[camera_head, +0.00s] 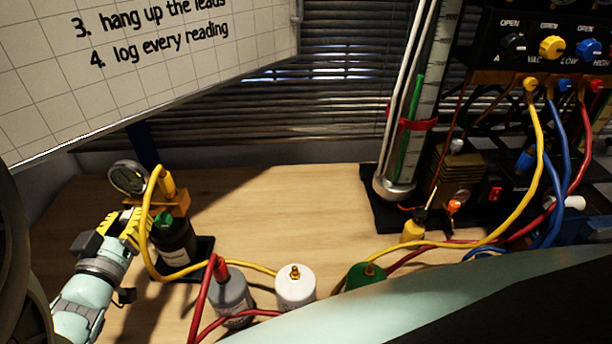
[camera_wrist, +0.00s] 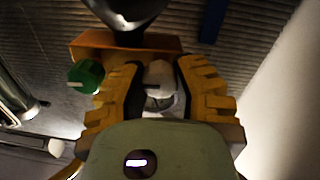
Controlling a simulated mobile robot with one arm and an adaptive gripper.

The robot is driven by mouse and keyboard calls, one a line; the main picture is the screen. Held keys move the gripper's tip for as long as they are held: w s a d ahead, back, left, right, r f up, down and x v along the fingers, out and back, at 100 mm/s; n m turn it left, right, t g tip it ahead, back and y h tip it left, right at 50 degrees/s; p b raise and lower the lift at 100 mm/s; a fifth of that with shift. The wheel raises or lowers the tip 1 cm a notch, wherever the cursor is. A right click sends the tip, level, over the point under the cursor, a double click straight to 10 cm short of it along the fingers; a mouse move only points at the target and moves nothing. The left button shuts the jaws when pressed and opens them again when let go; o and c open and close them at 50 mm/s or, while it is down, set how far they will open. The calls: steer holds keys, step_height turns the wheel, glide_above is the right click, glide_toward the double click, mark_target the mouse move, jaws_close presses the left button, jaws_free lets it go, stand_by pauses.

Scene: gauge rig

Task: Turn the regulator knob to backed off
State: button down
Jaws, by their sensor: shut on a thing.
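The regulator is a brass-orange block on top of a dark bottle (camera_head: 175,243) at the left of the bench, with a round gauge (camera_head: 128,177) on its left. The block (camera_wrist: 115,42) fills the upper middle of the wrist view. My gripper (camera_head: 132,226) is at the block's left side. In the wrist view, its yellow fingers (camera_wrist: 157,72) are shut on a pale, rounded regulator knob (camera_wrist: 158,74). A green knob (camera_wrist: 85,76) with a light mark sits left of the fingers, apart from them. The pale knob is hidden in the head view.
A yellow hose (camera_head: 148,240) loops close beside my gripper. Grey (camera_head: 232,298), white (camera_head: 296,288) and green (camera_head: 366,276) bottles stand in front. A whiteboard (camera_head: 150,60) hangs above. A manifold panel (camera_head: 545,45) stands at right. The bench middle (camera_head: 290,210) is clear.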

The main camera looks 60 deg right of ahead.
mark_target(126, 215)
steer(key=c, duration=0.9)
jaws_free()
steer(key=shift+r, duration=0.1)
steer(key=shift+r, duration=4.95)
steer(key=shift+r, duration=0.15)
